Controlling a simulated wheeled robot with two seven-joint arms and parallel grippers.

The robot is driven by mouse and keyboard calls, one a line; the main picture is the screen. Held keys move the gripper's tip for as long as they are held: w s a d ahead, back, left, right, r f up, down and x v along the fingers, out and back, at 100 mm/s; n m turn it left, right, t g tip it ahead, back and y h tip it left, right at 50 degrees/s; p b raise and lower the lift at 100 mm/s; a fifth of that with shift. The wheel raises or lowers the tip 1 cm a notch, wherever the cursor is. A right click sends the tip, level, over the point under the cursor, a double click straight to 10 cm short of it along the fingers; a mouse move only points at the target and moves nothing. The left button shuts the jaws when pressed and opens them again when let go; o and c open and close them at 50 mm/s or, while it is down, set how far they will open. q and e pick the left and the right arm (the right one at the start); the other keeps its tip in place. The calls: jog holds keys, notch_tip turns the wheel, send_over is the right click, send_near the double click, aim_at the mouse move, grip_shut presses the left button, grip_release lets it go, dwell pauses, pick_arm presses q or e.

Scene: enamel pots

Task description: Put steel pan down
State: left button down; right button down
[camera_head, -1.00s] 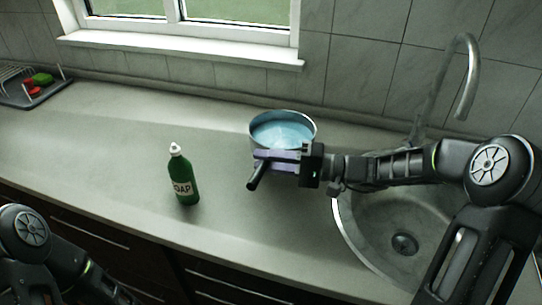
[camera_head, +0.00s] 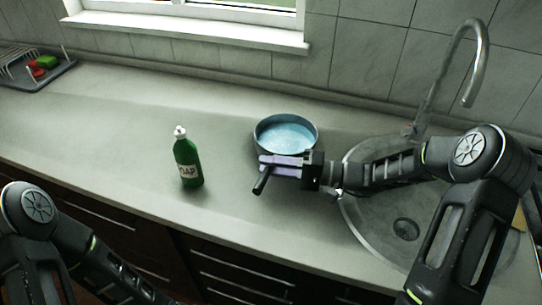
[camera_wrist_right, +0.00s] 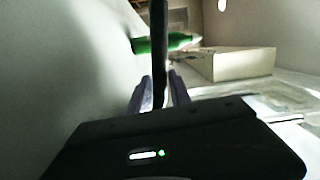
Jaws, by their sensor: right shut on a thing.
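The steel pan (camera_head: 286,130), with a pale blue inside, is at the middle of the counter in the head view, left of the sink. It looks upright; I cannot tell whether its base touches the counter. My right gripper (camera_head: 281,166) is shut on the pan's dark handle (camera_head: 261,184), on the near side of the pan. In the right wrist view the black handle (camera_wrist_right: 158,45) stands between the fingers of my right gripper (camera_wrist_right: 158,93). My left arm shows at the lower left, but its gripper is out of view.
A green soap bottle (camera_head: 188,163) stands on the counter (camera_head: 100,135) left of the pan. The round sink (camera_head: 375,225) and tap (camera_head: 470,75) are at the right. A dish rack (camera_head: 35,72) is at the far left. The counter between rack and bottle is clear.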

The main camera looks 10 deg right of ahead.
jog(key=c, duration=1.6)
grip_release()
jog(key=shift+f, duration=0.15)
jog(key=shift+c, duration=0.2)
jog(key=o, duration=0.5)
jog(key=shift+c, duration=0.2)
jog(key=shift+s+d, duration=0.1)
jog(key=b+v, duration=0.2)
jog(key=v, duration=0.8)
jog(key=shift+s+d, duration=0.15)
jog(key=shift+d, duration=0.25)
jog(key=shift+s+d+b, duration=0.2)
jog(key=shift+d+b, duration=0.1)
jog(key=shift+d, duration=0.15)
